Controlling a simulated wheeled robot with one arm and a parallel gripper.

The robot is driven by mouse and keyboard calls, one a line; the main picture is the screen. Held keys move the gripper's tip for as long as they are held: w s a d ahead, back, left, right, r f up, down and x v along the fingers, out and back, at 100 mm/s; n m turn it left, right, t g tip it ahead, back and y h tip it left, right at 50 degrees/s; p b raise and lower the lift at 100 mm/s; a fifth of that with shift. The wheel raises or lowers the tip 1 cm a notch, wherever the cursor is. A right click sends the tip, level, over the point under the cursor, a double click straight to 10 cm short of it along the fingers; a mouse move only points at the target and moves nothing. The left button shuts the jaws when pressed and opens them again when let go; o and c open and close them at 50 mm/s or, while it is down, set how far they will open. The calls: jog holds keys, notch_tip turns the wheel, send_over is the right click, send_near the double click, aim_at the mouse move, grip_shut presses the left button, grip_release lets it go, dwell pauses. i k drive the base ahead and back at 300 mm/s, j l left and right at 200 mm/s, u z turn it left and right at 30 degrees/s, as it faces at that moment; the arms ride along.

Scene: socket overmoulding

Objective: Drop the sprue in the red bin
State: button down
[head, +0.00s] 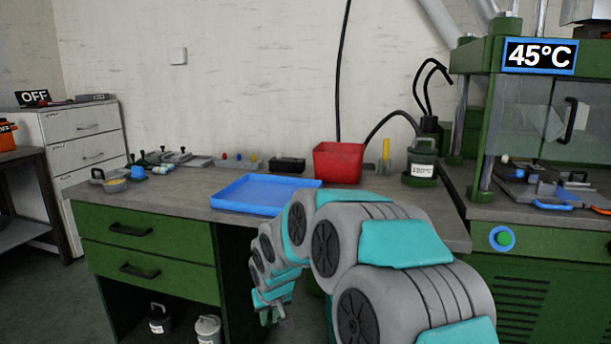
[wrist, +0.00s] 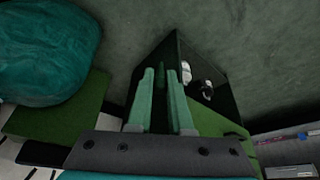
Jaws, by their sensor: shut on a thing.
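The red bin (head: 338,163) stands upright on the back of the workbench, right of the blue tray. My gripper (head: 275,316) hangs low in front of the bench, below its top and well apart from the bin. In the wrist view, my gripper's two green fingers (wrist: 160,72) are close together with a narrow dark gap. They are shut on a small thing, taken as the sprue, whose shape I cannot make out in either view. The inside of the bin is mostly hidden.
The blue tray (head: 265,194) lies on the workbench (head: 190,200) and looks empty. A grey-green canister (head: 422,160) and a yellow upright piece (head: 386,155) stand right of the bin. A green press (head: 490,130) is at the right. Pots sit under the bench.

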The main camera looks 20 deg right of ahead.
aim_at(337, 178)
jog(key=i+j+z, duration=0.15)
jog(key=j+z, duration=0.55)
jog(key=i+j+z, duration=0.1)
jog(key=j+z, duration=0.25)
